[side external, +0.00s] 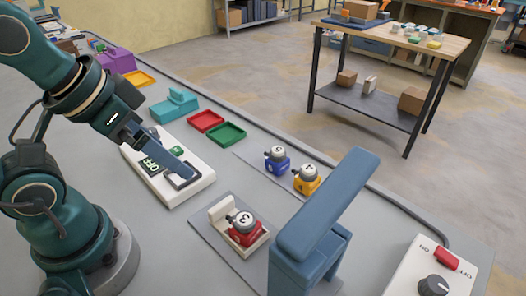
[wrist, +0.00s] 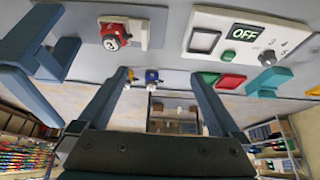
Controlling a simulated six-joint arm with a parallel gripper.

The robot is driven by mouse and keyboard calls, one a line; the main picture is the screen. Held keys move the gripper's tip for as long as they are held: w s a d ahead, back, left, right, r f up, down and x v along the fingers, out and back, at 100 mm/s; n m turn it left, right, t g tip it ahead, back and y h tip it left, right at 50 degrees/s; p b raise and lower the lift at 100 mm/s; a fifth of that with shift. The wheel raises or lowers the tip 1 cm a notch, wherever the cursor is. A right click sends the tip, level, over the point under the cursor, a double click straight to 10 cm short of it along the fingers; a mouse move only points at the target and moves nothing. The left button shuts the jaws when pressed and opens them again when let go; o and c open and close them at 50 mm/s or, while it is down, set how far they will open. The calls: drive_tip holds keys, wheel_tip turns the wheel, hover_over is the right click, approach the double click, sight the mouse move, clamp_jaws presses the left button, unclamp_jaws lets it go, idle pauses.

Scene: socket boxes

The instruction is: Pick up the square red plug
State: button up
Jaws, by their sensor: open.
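In the wrist view the red plug (wrist: 113,36) appears upside down at the top, beyond the left finger. My gripper (side external: 183,171) hangs over the white box with the OFF display (side external: 152,165), to the left of the red plug and apart from it. In the wrist view my gripper (wrist: 158,73) has its two fingers spread wide with nothing held.
A blue-grey arch (side external: 322,180) stands right of the red plug. Behind are a blue plug (side external: 277,161) and a yellow plug (side external: 307,181). Red (side external: 205,121) and green trays (side external: 226,134) lie further back. A control box (side external: 410,278) with a dial is at front right.

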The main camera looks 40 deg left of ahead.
idle(0.7)
drive_tip(key=n+g, duration=0.3)
drive_tip(key=g, duration=0.1)
hover_over(242, 217)
drive_tip(key=w+a, duration=0.1)
drive_tip(key=a, duration=0.1)
wheel_tip(242, 217, down, 4)
drive_tip(key=shift+d, duration=0.1)
drive_tip(key=f, duration=0.1)
drive_tip(key=d+f+g, duration=0.1)
drive_tip(key=f, duration=0.1)
drive_tip(key=shift+s+d+f+m+g, duration=0.1)
drive_tip(key=shift+s+d+m+g, duration=0.2)
drive_tip(key=shift+s+d, duration=0.1)
drive_tip(key=shift+s+f, duration=0.1)
drive_tip(key=shift+f, duration=2.5)
